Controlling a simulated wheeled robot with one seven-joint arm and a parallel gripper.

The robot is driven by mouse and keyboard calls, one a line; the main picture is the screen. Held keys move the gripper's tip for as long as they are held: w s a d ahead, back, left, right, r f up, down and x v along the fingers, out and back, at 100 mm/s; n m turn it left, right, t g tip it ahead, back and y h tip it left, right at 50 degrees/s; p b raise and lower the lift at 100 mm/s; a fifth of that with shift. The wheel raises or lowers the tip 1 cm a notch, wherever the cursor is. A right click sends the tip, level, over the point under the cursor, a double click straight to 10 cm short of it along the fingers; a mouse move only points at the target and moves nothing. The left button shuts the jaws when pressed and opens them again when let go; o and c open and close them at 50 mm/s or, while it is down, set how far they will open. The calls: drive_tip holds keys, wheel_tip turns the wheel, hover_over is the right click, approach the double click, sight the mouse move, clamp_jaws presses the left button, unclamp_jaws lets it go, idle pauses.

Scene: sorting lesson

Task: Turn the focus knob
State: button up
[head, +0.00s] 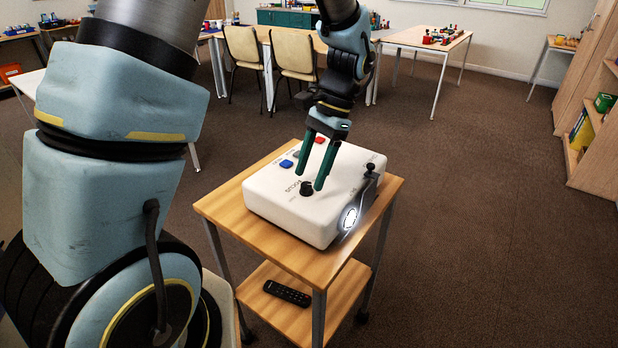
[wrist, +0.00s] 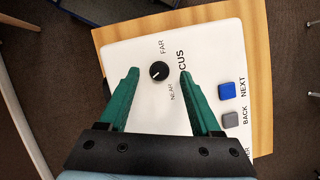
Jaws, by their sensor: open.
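The focus knob (head: 307,188) is a small black round knob on top of a white projector (head: 285,208). In the wrist view the knob (wrist: 159,72) has a white pointer line, with the words NEAR and FAR printed beside it. My gripper (head: 309,180) is open, its two green fingers pointing down over the projector's top. In the wrist view the gripper (wrist: 158,73) has one finger on each side of the knob, with gaps between them and the knob. I cannot tell how high the fingertips are above the top.
A blue button (wrist: 227,91) and a grey button (wrist: 230,120) sit on the top; a red button (head: 320,139) is farther back. A lit lens (head: 350,218) is at the front. The projector stands on a wooden cart (head: 225,207) with a black remote (head: 287,293) below.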

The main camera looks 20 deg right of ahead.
drive_tip(key=b+v, duration=0.1)
drive_tip(key=v, duration=0.8)
